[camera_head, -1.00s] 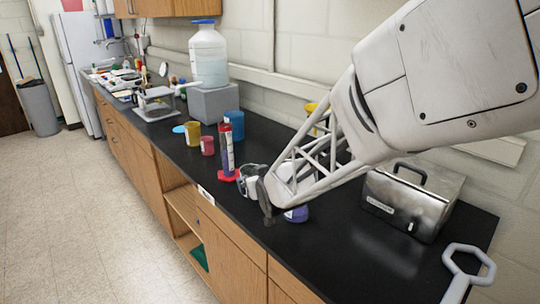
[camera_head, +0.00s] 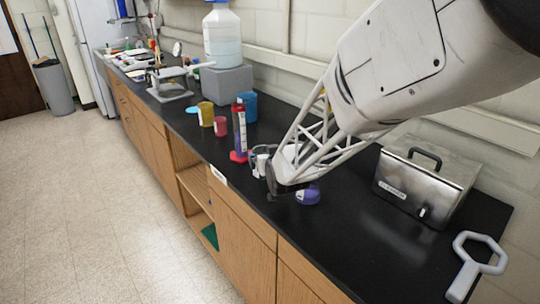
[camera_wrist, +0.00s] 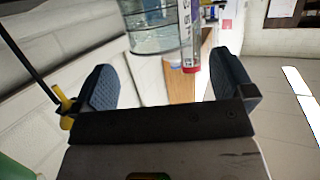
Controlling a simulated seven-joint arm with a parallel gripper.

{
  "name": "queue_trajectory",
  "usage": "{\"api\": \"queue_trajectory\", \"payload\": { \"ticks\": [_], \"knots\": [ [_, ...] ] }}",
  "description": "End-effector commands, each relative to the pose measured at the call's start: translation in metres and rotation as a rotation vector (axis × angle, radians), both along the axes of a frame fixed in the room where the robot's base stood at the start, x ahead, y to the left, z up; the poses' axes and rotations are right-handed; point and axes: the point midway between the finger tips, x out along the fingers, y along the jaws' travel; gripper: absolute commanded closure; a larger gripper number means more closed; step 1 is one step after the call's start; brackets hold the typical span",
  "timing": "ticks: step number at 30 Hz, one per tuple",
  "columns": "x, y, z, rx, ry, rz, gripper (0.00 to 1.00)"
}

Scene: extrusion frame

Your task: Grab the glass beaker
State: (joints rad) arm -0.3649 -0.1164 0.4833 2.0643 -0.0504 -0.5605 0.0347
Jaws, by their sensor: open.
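The glass beaker (camera_head: 256,158) stands on the black bench in the head view, just left of my gripper, which partly hides it. My gripper (camera_head: 276,184) is low over the bench, near its front edge. In the wrist view my gripper (camera_wrist: 162,75) is open, with two dark blue fingers apart and nothing held between them. A clear vessel, apparently the beaker (camera_wrist: 155,22), shows past the fingertips, cut by the top edge; this view looks upside down. I cannot tell whether a finger touches it.
A purple item (camera_head: 308,195) lies right of my gripper. Pink (camera_head: 221,126), yellow (camera_head: 206,113) and blue (camera_head: 248,104) containers stand farther back. A metal box (camera_head: 422,186) is at right.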

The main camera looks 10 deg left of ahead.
Motion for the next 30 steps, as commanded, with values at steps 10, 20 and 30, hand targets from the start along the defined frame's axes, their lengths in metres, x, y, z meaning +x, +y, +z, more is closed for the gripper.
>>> {"api": "queue_trajectory", "payload": {
  "ticks": [10,20,30],
  "knots": [
    [0.01,0.004,-0.003,0.0,-0.001,0.0,0.0],
    [0.011,0.005,-0.004,0.0,0.0,0.0,0.0],
    [0.03,0.013,-0.011,0.0,0.001,0.0,0.0]
  ]
}}
